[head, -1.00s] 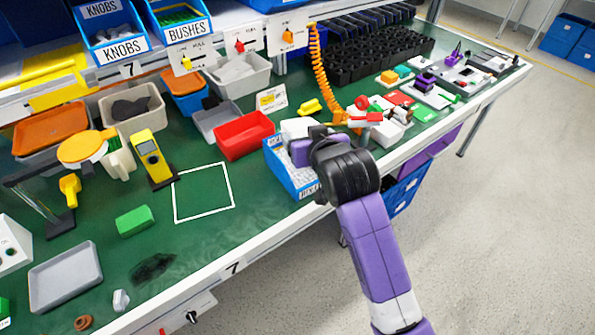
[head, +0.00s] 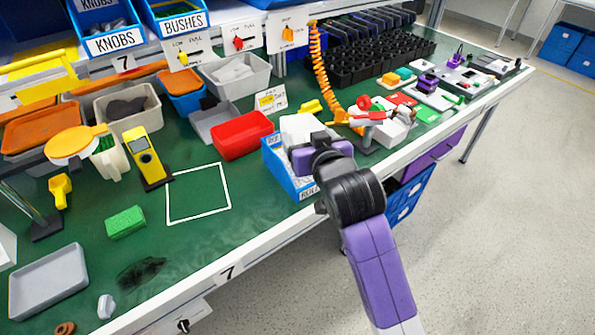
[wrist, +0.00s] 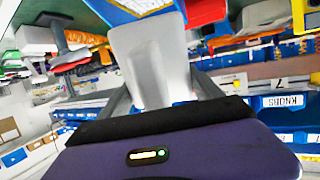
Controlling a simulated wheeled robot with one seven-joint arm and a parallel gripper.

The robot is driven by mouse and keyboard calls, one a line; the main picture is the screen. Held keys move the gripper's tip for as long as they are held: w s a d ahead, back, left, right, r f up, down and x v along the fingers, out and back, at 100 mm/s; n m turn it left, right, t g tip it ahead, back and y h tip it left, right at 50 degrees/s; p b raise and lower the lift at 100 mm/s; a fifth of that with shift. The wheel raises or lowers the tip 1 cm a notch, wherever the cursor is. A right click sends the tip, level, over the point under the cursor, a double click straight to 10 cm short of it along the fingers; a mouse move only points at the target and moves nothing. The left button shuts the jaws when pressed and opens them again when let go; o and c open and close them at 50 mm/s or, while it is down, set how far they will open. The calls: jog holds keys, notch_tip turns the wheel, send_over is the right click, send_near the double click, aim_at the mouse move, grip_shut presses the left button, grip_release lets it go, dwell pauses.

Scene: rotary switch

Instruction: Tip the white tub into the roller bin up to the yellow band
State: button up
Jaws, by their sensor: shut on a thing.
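The white tub (head: 301,126) is between the fingers of my gripper (head: 303,143), at the blue roller bin (head: 275,165) by the bench's front edge. My gripper is shut on the tub. In the wrist view, the pale tub (wrist: 150,65) fills the space between the fingers and reaches toward the blue bin (wrist: 135,8) at the top. My wrist hides part of the bin. The yellow band, the bin's fill level and the tub's exact tilt cannot be made out.
A red bin (head: 242,136) stands just left of the roller bin. An orange coiled hose (head: 320,70) hangs behind, and a red-topped stand (head: 368,125) is close on the right. The white outlined square (head: 198,193) on the green bench is empty.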

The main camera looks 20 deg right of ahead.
jog(key=shift+f+t+b, duration=1.3)
jog(key=shift+f+b, duration=0.05)
jog(key=shift+b, duration=2.75)
jog(key=shift+b, duration=0.65)
jog(key=shift+r, duration=0.1)
jog(key=shift+r+p, duration=1.5)
jog(key=shift+p, duration=0.1)
jog(key=shift+d+f, duration=0.1)
